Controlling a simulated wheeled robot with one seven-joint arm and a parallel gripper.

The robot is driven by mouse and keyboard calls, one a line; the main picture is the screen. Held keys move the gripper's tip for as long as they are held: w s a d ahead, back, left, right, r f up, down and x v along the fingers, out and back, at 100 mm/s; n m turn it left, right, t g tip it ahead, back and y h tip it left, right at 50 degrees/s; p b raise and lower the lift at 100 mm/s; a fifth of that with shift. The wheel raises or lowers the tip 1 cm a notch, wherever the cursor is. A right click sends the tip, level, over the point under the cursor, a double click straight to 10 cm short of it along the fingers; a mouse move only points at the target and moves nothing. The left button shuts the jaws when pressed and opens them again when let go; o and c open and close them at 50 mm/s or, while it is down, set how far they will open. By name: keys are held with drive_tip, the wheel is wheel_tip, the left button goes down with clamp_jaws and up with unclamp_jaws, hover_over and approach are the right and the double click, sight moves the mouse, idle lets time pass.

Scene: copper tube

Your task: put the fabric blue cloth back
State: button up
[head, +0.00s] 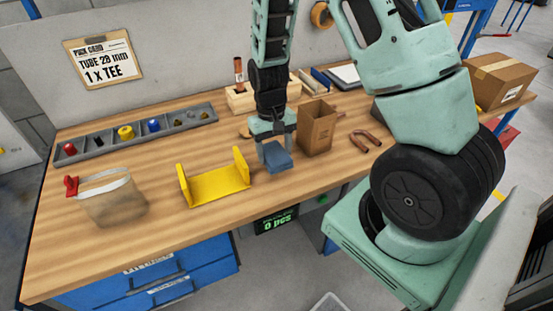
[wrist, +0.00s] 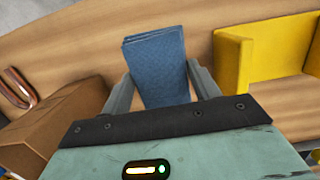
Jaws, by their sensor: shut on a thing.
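The blue cloth (head: 277,158) is a folded, flat-sided block of fabric. My gripper (head: 272,145) is shut on it, pointing down at the front middle of the wooden workbench. In the wrist view the cloth (wrist: 157,68) stands between my two grey fingers (wrist: 163,85) and reaches past their tips. Whether the cloth touches the bench top or hangs just above it, I cannot tell.
A yellow bracket (head: 215,185) is left of the cloth, and a cardboard box (head: 317,128) is close on its right. A bent copper tube (head: 366,139) lies farther right. A grey divided tray (head: 136,135) and a beige bag (head: 112,198) are at the left.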

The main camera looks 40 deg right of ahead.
sight(273, 152)
drive_tip(key=shift+f+p, duration=0.3)
drive_tip(key=shift+f, duration=1.7)
drive_tip(key=shift+f, duration=0.1)
drive_tip(key=o, duration=0.9)
drive_tip(key=shift+o, duration=0.2)
drive_tip(key=r, duration=0.4)
drive_tip(key=w+r+b, duration=0.1)
drive_tip(key=r, duration=0.2)
drive_tip(key=r+b, duration=0.1)
drive_tip(key=r, duration=0.3)
drive_tip(key=shift+w+d+r, duration=0.15)
drive_tip(key=shift+w+r, duration=0.15)
drive_tip(key=shift+w, duration=0.1)
drive_tip(key=s+a+r+n, duration=0.2)
drive_tip(key=a+r+n, duration=0.15)
drive_tip(key=a, duration=0.55)
drive_tip(key=s+a+r+n+t, duration=0.1)
drive_tip(key=s+a+r+n, duration=0.1)
drive_tip(key=s+a, duration=0.5)
drive_tip(key=s+a+r+n, duration=0.3)
drive_tip(key=s+a+n, duration=0.2)
drive_tip(key=s, duration=0.5)
drive_tip(key=shift+s+a+t, duration=0.4)
drive_tip(key=shift+a, duration=0.65)
